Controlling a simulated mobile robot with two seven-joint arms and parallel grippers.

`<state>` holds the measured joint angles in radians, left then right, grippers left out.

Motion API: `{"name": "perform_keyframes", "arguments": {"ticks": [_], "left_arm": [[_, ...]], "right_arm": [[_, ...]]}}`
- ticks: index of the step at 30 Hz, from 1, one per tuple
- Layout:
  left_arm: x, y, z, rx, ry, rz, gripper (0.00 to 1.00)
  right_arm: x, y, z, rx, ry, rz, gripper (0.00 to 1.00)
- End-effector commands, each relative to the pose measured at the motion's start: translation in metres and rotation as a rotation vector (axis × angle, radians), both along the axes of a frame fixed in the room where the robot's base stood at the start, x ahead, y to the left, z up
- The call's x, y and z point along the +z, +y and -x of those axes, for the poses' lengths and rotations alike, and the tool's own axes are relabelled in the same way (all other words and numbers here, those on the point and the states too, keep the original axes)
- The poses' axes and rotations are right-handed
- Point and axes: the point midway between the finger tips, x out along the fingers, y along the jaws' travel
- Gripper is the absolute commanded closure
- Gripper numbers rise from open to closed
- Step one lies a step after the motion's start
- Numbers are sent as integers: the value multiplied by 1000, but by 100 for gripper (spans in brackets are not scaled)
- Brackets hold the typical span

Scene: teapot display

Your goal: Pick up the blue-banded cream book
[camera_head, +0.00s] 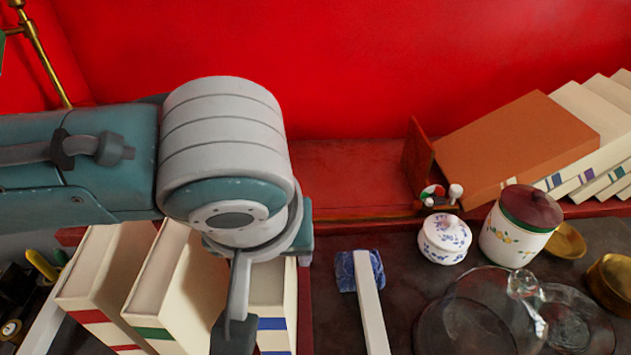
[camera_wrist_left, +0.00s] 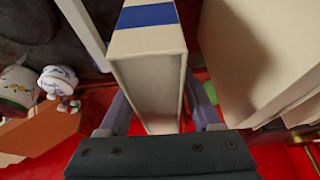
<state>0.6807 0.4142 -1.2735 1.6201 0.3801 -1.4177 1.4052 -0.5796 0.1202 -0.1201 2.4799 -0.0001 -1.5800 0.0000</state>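The blue-banded cream book (camera_head: 272,291) stands at the right end of a row of cream books in the head view, partly hidden by my left arm. In the left wrist view the same book (camera_wrist_left: 146,62) shows its blue band at the top. My left gripper (camera_head: 238,325) is over the book, pointing down. In the left wrist view its fingers (camera_wrist_left: 160,110) lie on either side of the book, close to its faces. Whether they press on it is unclear. My right gripper is not in view.
A green-banded book (camera_head: 178,295) and a red-banded book (camera_head: 105,280) stand to the left. To the right are a white bar (camera_head: 371,310) by a blue block (camera_head: 346,271), a lidded white jar (camera_head: 445,239), a canister (camera_head: 515,240) and glassware (camera_head: 480,310). An orange book (camera_head: 520,145) leans behind.

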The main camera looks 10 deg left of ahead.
Motion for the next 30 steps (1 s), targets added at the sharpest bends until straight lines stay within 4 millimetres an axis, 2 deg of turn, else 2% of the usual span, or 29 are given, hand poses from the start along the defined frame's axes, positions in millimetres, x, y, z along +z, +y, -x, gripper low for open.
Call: {"name": "perform_keyframes", "arguments": {"ticks": [2, 17, 30], "left_arm": [[0, 0, 0, 0, 0, 0, 45], [0, 0, 0, 0, 0, 0, 100], [0, 0, 0, 0, 0, -1, 100]], "right_arm": [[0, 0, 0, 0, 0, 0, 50], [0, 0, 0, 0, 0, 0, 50], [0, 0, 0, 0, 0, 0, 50]]}}
